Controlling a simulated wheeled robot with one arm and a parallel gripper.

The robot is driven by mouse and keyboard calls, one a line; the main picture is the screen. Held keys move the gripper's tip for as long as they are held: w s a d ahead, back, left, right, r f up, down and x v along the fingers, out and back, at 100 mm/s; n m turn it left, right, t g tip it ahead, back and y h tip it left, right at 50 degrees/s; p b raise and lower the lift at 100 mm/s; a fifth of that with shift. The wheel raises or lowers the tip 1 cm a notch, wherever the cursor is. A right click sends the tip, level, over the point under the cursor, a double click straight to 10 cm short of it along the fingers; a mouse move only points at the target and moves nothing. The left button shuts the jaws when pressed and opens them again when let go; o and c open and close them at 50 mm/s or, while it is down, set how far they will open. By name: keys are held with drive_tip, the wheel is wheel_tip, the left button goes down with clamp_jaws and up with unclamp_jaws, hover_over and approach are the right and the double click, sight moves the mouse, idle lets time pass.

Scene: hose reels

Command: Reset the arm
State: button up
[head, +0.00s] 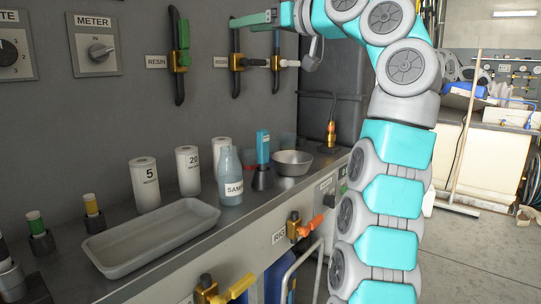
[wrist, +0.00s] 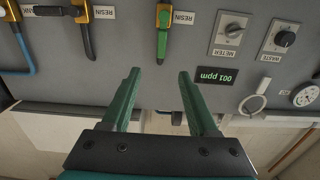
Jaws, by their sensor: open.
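My gripper (wrist: 160,75) is open and empty. Its two green fingers stand apart in the wrist view, pointing at the grey wall panel, which appears upside down. In the head view my gripper (head: 250,20) is at the top, in front of the panel, to the right of the green-handled resin valve (head: 183,45). My teal and grey arm (head: 392,170) rises on the right and bends over to the left at the top. The green-handled valve also shows ahead of the fingers in the wrist view (wrist: 162,40), apart from them.
Dark-handled valves (head: 236,62) line the panel beside a meter dial (head: 98,50). On the counter stand a grey tray (head: 150,238), white canisters (head: 145,184), a sample bottle (head: 230,178) and a metal bowl (head: 292,163). Open floor and a broom (head: 467,140) are at right.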

wheel_tip(320, 180, down, 8)
drive_tip(key=w+d+m+g+h, duration=0.2)
drive_tip(key=w+m+h, duration=0.1)
drive_tip(key=m, duration=0.2)
drive_tip(key=s+d+f+m+g+h, duration=0.1)
drive_tip(key=s+f+m+g+h, duration=0.15)
drive_tip(key=s+f, duration=0.6)
drive_tip(key=s+d+f+m+g+h, duration=0.1)
drive_tip(key=s+d+f+g+h, duration=0.2)
drive_tip(key=f, duration=1.1)
drive_tip(key=s+d+f+g+h, duration=0.1)
drive_tip(key=s+d+f, duration=0.3)
drive_tip(key=s+f, duration=0.5)
drive_tip(key=s+d+f+m+g+h+p, duration=0.1)
drive_tip(key=s+d+f, duration=0.3)
drive_tip(key=s+f, duration=0.5)
drive_tip(key=s+d+f+g+h, duration=0.3)
drive_tip(key=s+f, duration=0.6)
drive_tip(key=s, duration=0.7)
drive_tip(key=shift+d+m, duration=0.35)
drive_tip(key=shift+d, duration=0.55)
drive_tip(key=shift+f+h, duration=0.1)
drive_tip(key=shift+h, duration=0.15)
drive_tip(key=shift+c, duration=0.2)
